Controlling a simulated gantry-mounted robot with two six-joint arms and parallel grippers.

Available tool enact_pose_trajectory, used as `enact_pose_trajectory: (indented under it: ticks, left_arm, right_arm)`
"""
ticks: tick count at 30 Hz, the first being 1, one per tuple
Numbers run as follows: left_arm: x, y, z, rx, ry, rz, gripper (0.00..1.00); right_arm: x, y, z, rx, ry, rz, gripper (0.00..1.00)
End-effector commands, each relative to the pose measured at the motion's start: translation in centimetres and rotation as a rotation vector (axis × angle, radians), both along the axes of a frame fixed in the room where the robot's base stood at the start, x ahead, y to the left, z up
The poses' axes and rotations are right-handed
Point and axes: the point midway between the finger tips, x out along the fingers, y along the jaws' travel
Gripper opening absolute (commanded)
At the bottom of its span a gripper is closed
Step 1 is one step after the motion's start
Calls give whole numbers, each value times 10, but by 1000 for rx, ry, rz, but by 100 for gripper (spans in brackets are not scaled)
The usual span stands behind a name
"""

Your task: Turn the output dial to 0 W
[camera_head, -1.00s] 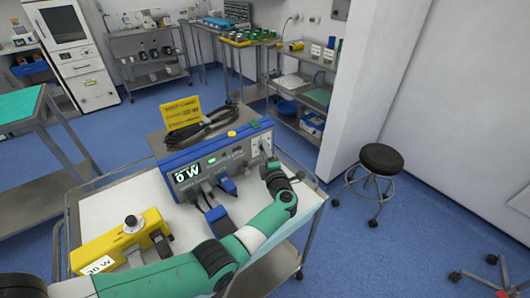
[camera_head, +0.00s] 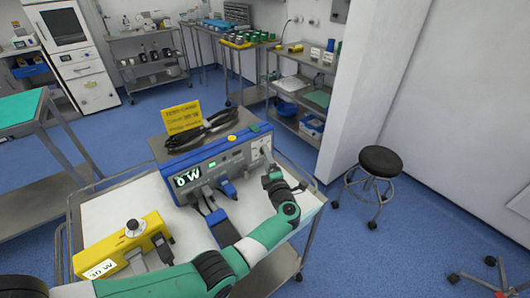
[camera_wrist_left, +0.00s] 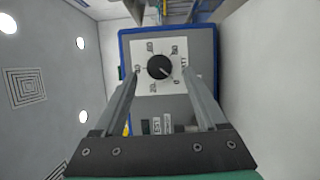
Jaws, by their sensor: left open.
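The blue and grey unit (camera_head: 220,160) stands on the cart, and its lit display (camera_head: 187,177) reads 0 W. Its black output dial (camera_wrist_left: 160,67) sits on a white scale plate in the left wrist view, with its pointer mark toward the lower right, near the 0 label. In the head view the plate (camera_head: 257,148) is at the unit's right end and the dial is hard to make out. My left gripper (camera_wrist_left: 160,80) is open, with one finger on each side of the dial and gaps between. It also shows in the head view (camera_head: 267,170). My right gripper is out of view.
A yellow device (camera_head: 120,245) with a knob and a tag reading 30 W stands on the cart's left front. A yellow card (camera_head: 182,117) and black cables (camera_head: 205,131) are on top of the unit.

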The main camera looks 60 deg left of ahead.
Motion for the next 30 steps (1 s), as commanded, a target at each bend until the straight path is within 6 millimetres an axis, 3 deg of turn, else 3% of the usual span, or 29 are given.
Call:
enact_pose_trajectory:
  ticks: [1, 6, 12, 30]
  left_arm:
    - [-2, -13, 6, -1, 1, -6, 74]
    - [-11, -54, 5, 1, 2, -6, 74]
    - [-18, -83, 2, 0, 1, -3, 74]
    - [-20, -87, 0, 0, 0, -1, 74]
  right_arm:
    - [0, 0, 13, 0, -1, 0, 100]
    - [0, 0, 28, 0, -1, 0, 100]
    - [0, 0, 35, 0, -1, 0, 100]
    - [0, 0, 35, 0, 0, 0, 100]
